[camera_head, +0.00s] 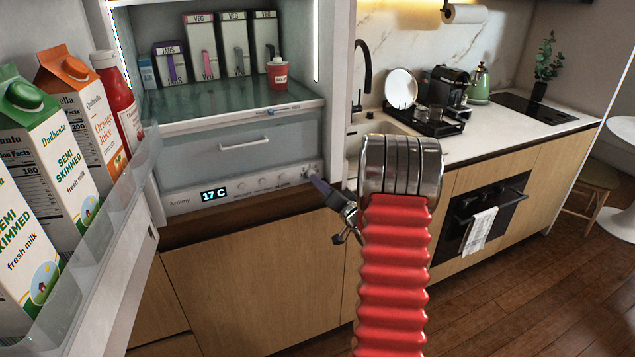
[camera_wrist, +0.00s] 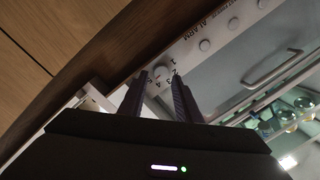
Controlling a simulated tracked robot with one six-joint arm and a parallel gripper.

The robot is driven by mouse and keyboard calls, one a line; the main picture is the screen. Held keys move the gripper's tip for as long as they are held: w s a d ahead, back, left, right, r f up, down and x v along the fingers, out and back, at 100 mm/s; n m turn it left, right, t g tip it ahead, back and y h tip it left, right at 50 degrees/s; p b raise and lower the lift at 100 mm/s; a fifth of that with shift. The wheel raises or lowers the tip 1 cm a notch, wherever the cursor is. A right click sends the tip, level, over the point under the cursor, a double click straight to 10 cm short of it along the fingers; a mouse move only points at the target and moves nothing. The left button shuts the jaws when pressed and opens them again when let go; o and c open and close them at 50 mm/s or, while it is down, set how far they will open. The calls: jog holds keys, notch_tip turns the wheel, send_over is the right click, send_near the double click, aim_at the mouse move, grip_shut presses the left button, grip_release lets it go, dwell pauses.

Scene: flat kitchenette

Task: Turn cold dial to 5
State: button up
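The cold dial (camera_head: 309,171) is at the right end of the fridge's control panel (camera_head: 185,205), under the drawer. In the wrist view the dial (camera_wrist: 160,73) is a small pale knob with numbers printed around it; 1 to 4 can be made out, and its pointer setting is too small to read. My gripper (camera_head: 314,182) reaches to the dial from the lower right. In the wrist view my gripper (camera_wrist: 161,77) has its two dark fingers apart, with the dial showing between the tips. Whether they touch it cannot be told. The panel display (camera_head: 214,194) reads 17 C.
The open fridge door (camera_head: 100,270) with milk and juice cartons stands at the left. Other knobs (camera_head: 262,180) line the panel left of the dial. The drawer (camera_head: 245,142) is above, and a wooden cabinet (camera_head: 255,275) is below. The counter (camera_head: 500,140) lies right.

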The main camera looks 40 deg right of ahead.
jog(key=s+a, duration=0.2)
jog(key=s, duration=0.8)
jog(key=shift+s, duration=0.15)
jog(key=w+a+r+n+g+h, duration=0.1)
jog(key=a+r+n+g, duration=0.15)
jog(key=a+r, duration=0.4)
jog(key=w+a+r+n+g+h, duration=0.15)
jog(key=a+r+g, duration=0.25)
jog(key=a, duration=0.6)
jog(key=s+a+n+g+y, duration=0.5)
jog(key=s+a+n+y, duration=0.1)
jog(key=s+a, duration=1.7)
jog(key=shift+s+a+n, duration=0.3)
jog(key=shift+a+n, duration=0.3)
jog(key=shift+a, duration=0.6)
jog(key=shift+g, duration=0.25)
